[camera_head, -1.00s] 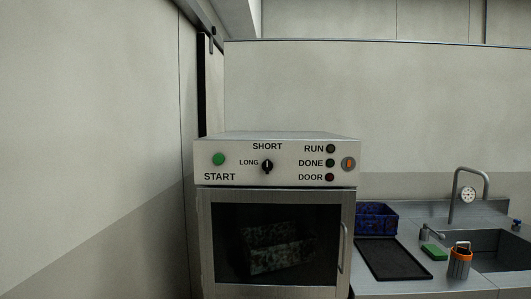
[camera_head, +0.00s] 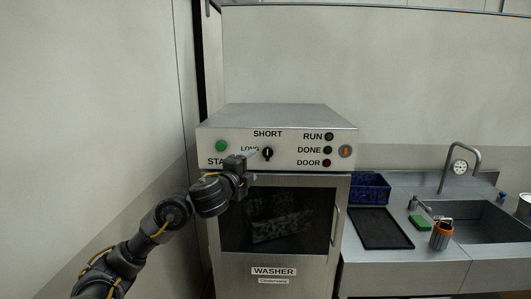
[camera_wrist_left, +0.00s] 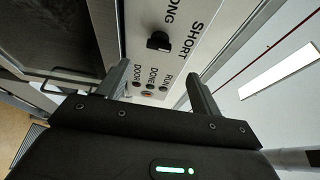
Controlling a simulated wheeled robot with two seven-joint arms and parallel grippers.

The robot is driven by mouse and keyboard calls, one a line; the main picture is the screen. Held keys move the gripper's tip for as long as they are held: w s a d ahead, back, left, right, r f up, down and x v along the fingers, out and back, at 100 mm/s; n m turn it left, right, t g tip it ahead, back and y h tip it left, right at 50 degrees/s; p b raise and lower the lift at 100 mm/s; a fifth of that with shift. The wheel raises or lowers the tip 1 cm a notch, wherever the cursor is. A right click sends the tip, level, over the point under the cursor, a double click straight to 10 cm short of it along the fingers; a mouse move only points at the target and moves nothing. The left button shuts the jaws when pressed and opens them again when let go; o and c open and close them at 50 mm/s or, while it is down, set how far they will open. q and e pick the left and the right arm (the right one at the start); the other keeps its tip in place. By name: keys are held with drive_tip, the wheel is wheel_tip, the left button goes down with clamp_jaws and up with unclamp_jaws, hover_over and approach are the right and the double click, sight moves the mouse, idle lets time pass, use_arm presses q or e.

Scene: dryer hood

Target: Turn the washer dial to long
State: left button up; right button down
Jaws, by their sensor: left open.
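The washer dial (camera_head: 267,154) is a small black knob with a pale upright mark, on the white control panel (camera_head: 292,163). SHORT is printed above it and LONG to its left; the mark stands upright, toward SHORT. My left gripper (camera_head: 252,156) is at the panel, just left of the dial, and covers part of the START label. In the left wrist view, the dial (camera_wrist_left: 158,41) lies ahead of the open, empty fingers of my left gripper (camera_wrist_left: 158,78). Contact between them is not visible. My right gripper is not in view.
The washer (camera_head: 277,262) has a closed glass door with a handle at right and a speckled box inside. A green start button (camera_head: 221,146) and an orange switch (camera_head: 345,151) flank the dial. A counter with a blue crate (camera_head: 369,188), dark tray (camera_head: 380,228) and sink stands right.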

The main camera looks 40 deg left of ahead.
sight(267, 155)
use_arm(q)
drive_tip(key=p+x, duration=0.2)
drive_tip(key=x, duration=0.9)
drive_tip(key=shift+f, duration=0.1)
